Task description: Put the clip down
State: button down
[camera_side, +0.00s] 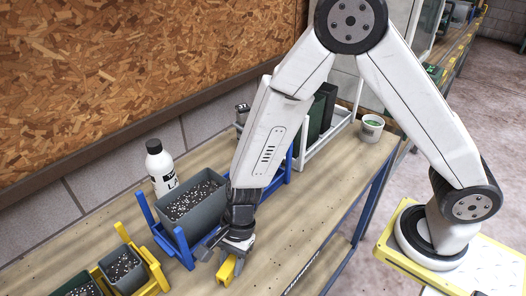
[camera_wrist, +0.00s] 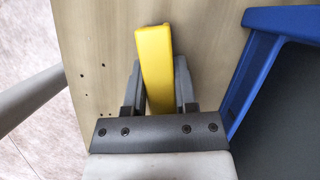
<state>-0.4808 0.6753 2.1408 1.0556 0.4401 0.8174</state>
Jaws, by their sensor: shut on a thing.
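The clip is a yellow piece (camera_wrist: 155,65) held between the two grey fingers of my gripper (camera_wrist: 159,88) in the wrist view. Its far end sticks out beyond the fingertips, over the wooden table top. In the side view the yellow clip (camera_side: 227,271) shows below my gripper (camera_side: 224,256), close to the table's front part. My gripper is shut on the clip. I cannot tell whether the clip touches the table.
A blue rack (camera_side: 183,250) with a grey bin of speckled soil (camera_side: 163,221) stands beside my gripper. A yellow rack (camera_side: 152,268) with a smaller bin (camera_side: 123,272) is at the lower left. A white bottle (camera_side: 160,168) stands behind. The bench (camera_side: 310,210) is bare to the right.

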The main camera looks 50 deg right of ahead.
jog(key=shift+r, duration=0.15)
jog(key=shift+r, duration=4.85)
jog(key=shift+r, duration=0.1)
notch_tip(320, 180, up, 5)
send_over(231, 260)
jog(key=w+d+m+t, duration=0.1)
jog(key=w+d+m, duration=0.25)
jog(key=w, duration=0.65)
jog(key=w+d+m+t, duration=0.1)
jog(key=w+d+m, duration=0.3)
jog(key=w, duration=0.5)
jog(key=w+d+m+t+h, duration=0.15)
jog(key=w+d+m, duration=0.25)
jog(key=w+d, duration=0.8)
jog(key=shift+t+y, duration=0.25)
jog(key=shift+t, duration=0.1)
jog(key=f, duration=0.1)
jog(key=s+d+f, duration=0.1)
jog(key=f, duration=0.1)
jog(key=d+f, duration=0.1)
jog(key=f, duration=0.1)
jog(key=shift+s+d, duration=0.2)
jog(key=shift+s, duration=0.05)
jog(key=shift+f, duration=0.1)
